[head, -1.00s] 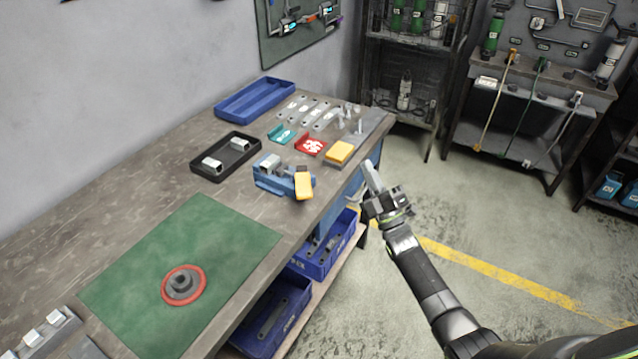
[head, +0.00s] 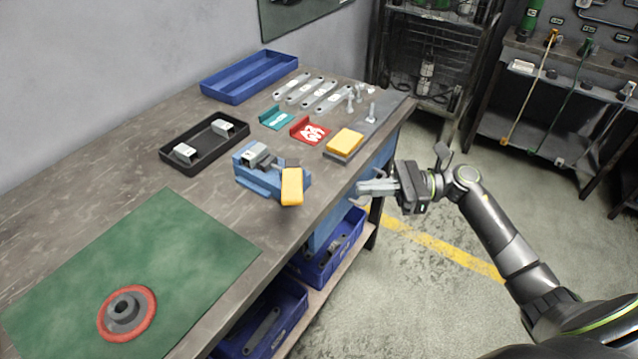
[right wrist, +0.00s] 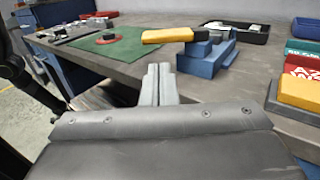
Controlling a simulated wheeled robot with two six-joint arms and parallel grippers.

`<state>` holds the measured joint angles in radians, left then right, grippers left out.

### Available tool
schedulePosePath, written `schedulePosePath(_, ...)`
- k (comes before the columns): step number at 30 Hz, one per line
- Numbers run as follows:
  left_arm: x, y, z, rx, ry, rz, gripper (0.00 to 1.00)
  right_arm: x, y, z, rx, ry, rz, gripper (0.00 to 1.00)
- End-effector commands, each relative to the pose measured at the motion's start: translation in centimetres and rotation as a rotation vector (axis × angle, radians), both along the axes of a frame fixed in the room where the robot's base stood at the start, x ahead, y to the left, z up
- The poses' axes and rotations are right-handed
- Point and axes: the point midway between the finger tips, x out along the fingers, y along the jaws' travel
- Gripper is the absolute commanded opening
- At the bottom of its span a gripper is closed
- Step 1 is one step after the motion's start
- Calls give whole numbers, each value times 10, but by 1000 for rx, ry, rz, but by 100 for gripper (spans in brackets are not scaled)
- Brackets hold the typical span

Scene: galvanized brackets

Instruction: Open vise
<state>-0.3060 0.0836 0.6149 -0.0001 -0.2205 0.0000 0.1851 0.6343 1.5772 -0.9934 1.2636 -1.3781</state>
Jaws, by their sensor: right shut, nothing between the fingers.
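The blue vise (head: 262,178) sits near the front edge of the workbench in the head view. Its yellow handle (head: 292,186) is on the vise's right side, facing the bench edge. My right gripper (head: 362,188) is shut and empty, to the right of the handle and apart from it, just off the bench edge. In the right wrist view, its closed fingers (right wrist: 157,84) point toward the bench, with the yellow handle (right wrist: 168,35) and blue vise (right wrist: 205,58) beyond them. Whether the vise jaws grip anything is unclear. My left gripper is not in view.
A black tray (head: 168,156) with metal brackets is behind the vise. A yellow block (head: 345,141), red bin (head: 309,131) and teal bin (head: 277,118) stand farther along the bench. A green mat (head: 200,240) bears a red-rimmed disc (head: 127,313). Blue bins (head: 345,240) are below.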

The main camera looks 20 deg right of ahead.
Motion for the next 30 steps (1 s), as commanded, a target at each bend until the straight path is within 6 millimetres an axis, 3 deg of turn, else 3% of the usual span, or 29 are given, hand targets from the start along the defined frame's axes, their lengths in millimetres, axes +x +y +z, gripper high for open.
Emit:
schedulePosePath(9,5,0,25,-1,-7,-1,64,16,57,5,7,0,0,0)
schedulePosePath(15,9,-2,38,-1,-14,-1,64,23,84,4,7,1,0,0)
schedulePosePath(21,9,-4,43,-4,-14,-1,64,27,97,2,2,0,-1,0)
schedulePosePath(30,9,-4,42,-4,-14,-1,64,27,99,0,2,0,-1,0)
